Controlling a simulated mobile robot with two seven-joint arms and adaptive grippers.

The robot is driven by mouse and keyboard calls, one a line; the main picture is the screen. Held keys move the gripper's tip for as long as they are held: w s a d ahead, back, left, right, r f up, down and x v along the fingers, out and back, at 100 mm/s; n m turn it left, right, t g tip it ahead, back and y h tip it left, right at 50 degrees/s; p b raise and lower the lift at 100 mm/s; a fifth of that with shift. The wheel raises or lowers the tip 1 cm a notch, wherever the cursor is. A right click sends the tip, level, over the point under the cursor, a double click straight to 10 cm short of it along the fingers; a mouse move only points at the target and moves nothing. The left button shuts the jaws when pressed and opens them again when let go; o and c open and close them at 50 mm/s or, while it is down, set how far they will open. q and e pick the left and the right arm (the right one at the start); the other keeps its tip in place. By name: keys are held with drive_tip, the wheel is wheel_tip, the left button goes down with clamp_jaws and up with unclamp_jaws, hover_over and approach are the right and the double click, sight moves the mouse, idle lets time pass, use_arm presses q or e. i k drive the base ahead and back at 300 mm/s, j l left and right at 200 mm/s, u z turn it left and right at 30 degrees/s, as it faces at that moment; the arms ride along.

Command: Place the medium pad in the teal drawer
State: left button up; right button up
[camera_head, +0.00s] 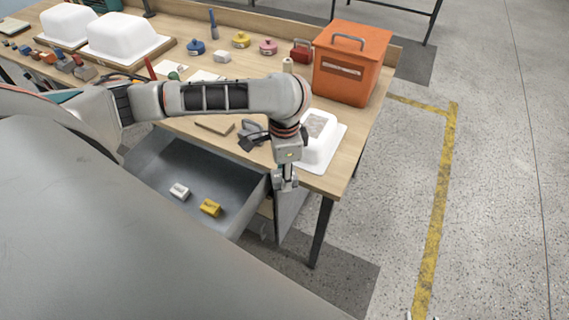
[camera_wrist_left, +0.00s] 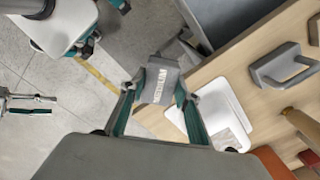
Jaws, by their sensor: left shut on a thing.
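In the left wrist view, my left gripper (camera_wrist_left: 157,98) has its teal fingers shut on the medium pad (camera_wrist_left: 158,82), a grey block lettered MEDIUM. In the head view, this gripper (camera_head: 285,182) points down by the table's front edge, at the right end of the open drawer; the pad cannot be made out there. The drawer (camera_head: 160,195) is pulled out below the tabletop. Its inside looks grey, and no teal shows on it. A white block (camera_head: 180,191) and a yellow block (camera_head: 210,207) lie inside. My right gripper cannot be made out.
A white tub shell (camera_head: 329,152) with a grey patch stands beside my left wrist. A grey handled tool (camera_head: 251,130) lies near it. An orange box (camera_head: 352,62) stands at the table's right end. Several coloured pucks line the back. Floor to the right is clear.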

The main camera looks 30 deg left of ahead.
sight(172, 179)
drive_tip(key=k+j+z, duration=0.1)
drive_tip(key=k+j, duration=0.6)
drive_tip(key=k, duration=0.15)
drive_tip(key=k+j, duration=0.15)
drive_tip(key=j, duration=0.25)
drive_tip(key=k+j+z, duration=0.1)
drive_tip(key=j, duration=0.25)
drive_tip(key=k+j+z, duration=0.1)
drive_tip(key=j, duration=0.75)
drive_tip(key=i+j, duration=0.1)
drive_tip(key=j, duration=0.65)
drive_tip(key=i+j+z, duration=0.1)
drive_tip(key=j, duration=0.25)
drive_tip(key=i, duration=0.05)
